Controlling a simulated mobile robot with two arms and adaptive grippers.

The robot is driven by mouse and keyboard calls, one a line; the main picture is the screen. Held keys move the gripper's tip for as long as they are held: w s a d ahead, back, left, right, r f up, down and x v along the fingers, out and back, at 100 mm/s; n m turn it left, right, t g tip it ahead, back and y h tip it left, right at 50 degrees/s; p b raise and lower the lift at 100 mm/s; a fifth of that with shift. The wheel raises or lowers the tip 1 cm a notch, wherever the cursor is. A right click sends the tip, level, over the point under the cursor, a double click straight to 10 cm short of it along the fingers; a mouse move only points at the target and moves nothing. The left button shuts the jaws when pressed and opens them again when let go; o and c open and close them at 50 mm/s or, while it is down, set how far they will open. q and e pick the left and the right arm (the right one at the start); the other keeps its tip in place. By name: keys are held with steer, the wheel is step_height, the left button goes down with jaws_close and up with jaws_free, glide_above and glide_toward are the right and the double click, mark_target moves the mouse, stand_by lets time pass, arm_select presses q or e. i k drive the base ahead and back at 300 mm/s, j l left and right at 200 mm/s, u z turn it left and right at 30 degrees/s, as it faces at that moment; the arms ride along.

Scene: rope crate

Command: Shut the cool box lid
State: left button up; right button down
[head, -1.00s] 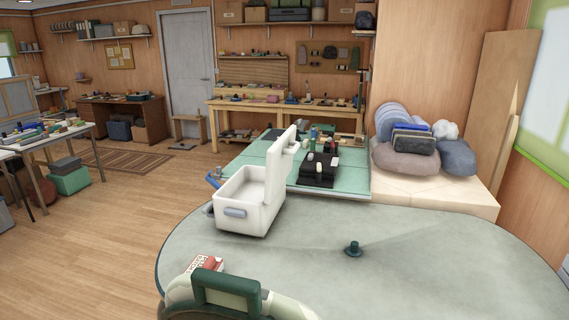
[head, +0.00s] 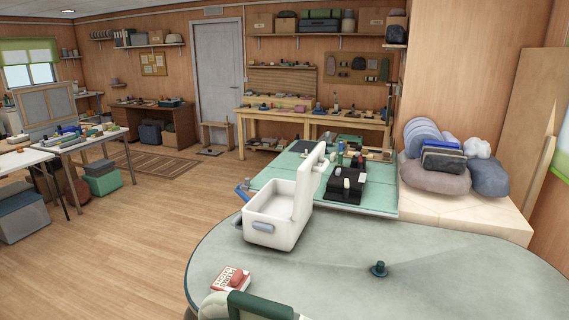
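The white cool box (head: 285,231) stands on the rounded grey-green table (head: 340,262), near its far left edge. Its lid (head: 309,190) is open and stands roughly upright along the right side of the box. The visible inside of the box looks empty. Neither of my grippers shows in the head view.
A red-and-white small box (head: 231,279) and a green-and-cream object (head: 257,306), cut off below, are at the near left. A dark teal knob-like item (head: 379,269) stands right of the cool box. A black tray (head: 345,187) lies behind. The table's right part is clear.

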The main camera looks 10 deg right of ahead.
mark_target(316, 179)
steer(key=i+j+u, duration=0.2)
steer(key=j, duration=0.25)
steer(key=j+u, duration=0.25)
steer(key=j, duration=0.2)
steer(key=i+j+u, duration=0.4)
steer(key=j, duration=0.35)
steer(key=i+j, duration=0.25)
steer(key=i, duration=0.25)
steer(key=i+j, duration=0.25)
steer(key=i, duration=0.25)
steer(key=i+j, duration=0.25)
steer(key=i, duration=0.25)
steer(key=i+l+z, duration=0.2)
steer(key=i+z, duration=0.15)
steer(key=i, duration=0.2)
steer(key=i+z, duration=0.35)
steer(key=i, duration=0.25)
steer(key=i+j+z, duration=0.1)
steer(key=i+z, duration=0.2)
steer(key=i, duration=0.25)
steer(key=i+j+z, duration=0.35)
steer(key=i, duration=0.25)
steer(key=l, duration=0.1)
